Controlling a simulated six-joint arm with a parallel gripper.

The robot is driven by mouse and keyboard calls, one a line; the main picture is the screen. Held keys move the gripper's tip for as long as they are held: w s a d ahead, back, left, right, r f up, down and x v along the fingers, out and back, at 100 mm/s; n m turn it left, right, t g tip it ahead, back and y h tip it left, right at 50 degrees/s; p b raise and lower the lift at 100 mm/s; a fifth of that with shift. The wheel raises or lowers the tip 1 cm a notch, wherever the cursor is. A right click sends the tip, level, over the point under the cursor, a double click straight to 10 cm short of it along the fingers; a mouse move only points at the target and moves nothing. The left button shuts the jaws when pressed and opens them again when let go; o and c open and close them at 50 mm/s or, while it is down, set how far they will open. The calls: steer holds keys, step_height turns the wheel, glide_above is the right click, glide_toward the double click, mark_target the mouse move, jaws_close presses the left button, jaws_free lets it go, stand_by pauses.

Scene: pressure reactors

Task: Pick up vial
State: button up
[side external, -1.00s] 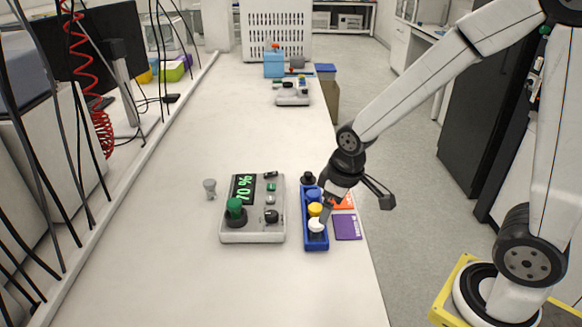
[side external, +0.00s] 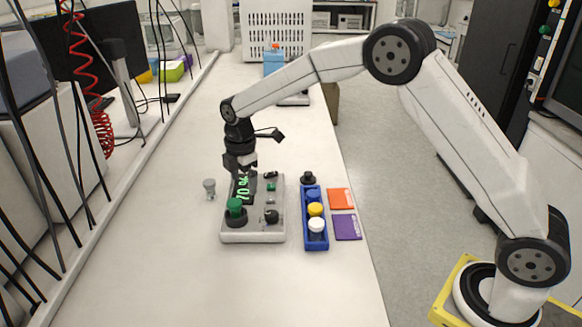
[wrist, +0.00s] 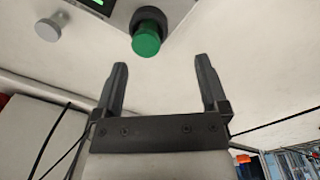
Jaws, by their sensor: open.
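A green-capped vial (side external: 235,206) stands upright in a dark round socket at the front left of the grey reactor (side external: 250,238). Its green cap (wrist: 146,40) shows just beyond the fingertips in the wrist view. A blue rack (side external: 316,246) right of the reactor holds vials with a blue cap (side external: 313,195), a yellow cap (side external: 315,209) and a white cap (side external: 316,225). My gripper (wrist: 161,62) is open with nothing between its fingers. In the side view, it hangs over the reactor's back left part, behind the green cap, partly covering the display.
A small grey knobbed piece (side external: 209,187) stands left of the reactor. A black knobbed piece (side external: 307,177) stands behind the rack. Orange (side external: 340,198) and purple (side external: 347,227) squares lie right of the rack. The bench's front and left are clear.

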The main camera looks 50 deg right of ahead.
mark_target(234, 202)
steer(key=shift+w+a+f+n, duration=0.2)
steer(key=shift+w+a+n, duration=0.2)
steer(key=shift+w+n, duration=0.25)
steer(key=shift+w+a+f+n, duration=0.2)
steer(key=shift+w+a+n, duration=0.15)
steer(key=shift+w+n, duration=0.3)
steer(key=shift+a+f, duration=0.1)
steer(key=shift+f, duration=3.8)
jaws_close()
